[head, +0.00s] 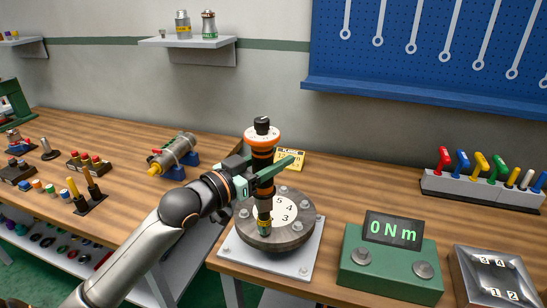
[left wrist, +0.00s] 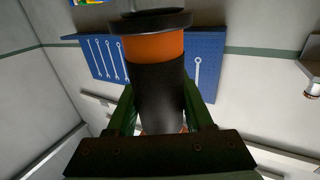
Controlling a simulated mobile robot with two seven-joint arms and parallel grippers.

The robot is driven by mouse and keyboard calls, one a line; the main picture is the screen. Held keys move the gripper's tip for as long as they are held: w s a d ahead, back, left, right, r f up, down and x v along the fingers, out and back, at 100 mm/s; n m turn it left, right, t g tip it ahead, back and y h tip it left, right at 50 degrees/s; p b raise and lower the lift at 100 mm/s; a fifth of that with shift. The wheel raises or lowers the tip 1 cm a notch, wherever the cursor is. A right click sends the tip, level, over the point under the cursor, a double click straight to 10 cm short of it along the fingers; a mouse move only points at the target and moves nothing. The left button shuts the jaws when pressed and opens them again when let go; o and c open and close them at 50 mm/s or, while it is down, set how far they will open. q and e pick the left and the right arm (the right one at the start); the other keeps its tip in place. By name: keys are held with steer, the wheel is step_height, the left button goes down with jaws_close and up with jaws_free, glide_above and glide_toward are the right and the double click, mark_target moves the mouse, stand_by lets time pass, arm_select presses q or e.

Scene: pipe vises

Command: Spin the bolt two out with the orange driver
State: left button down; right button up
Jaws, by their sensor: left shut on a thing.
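The orange driver (head: 263,137) stands upright with a dark grip and an orange collar. My left gripper (head: 264,172) is shut around its dark middle. The left wrist view shows the driver (left wrist: 157,88) between the green fingers (left wrist: 160,112). Below is a round grey flange (head: 285,236) with a white numbered face, on which 5, 4 and 3 show. The driver's lower end is over the flange's front left part, by the rim; I cannot tell whether it touches a bolt. Bolt two and its number are not visible, perhaps hidden by the driver. My right gripper is not in view.
A green torque display (head: 389,268) reading 0 Nm and a metal numbered tray (head: 497,280) stand to the right. A rack of coloured tools (head: 485,187) is behind them. A clamped pipe (head: 177,149) and a yellow sign (head: 290,159) are further back.

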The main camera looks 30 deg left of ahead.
arm_select(q)
steer(key=shift+f+b, duration=0.5)
steer(key=shift+f, duration=0.1)
stand_by(0.6)
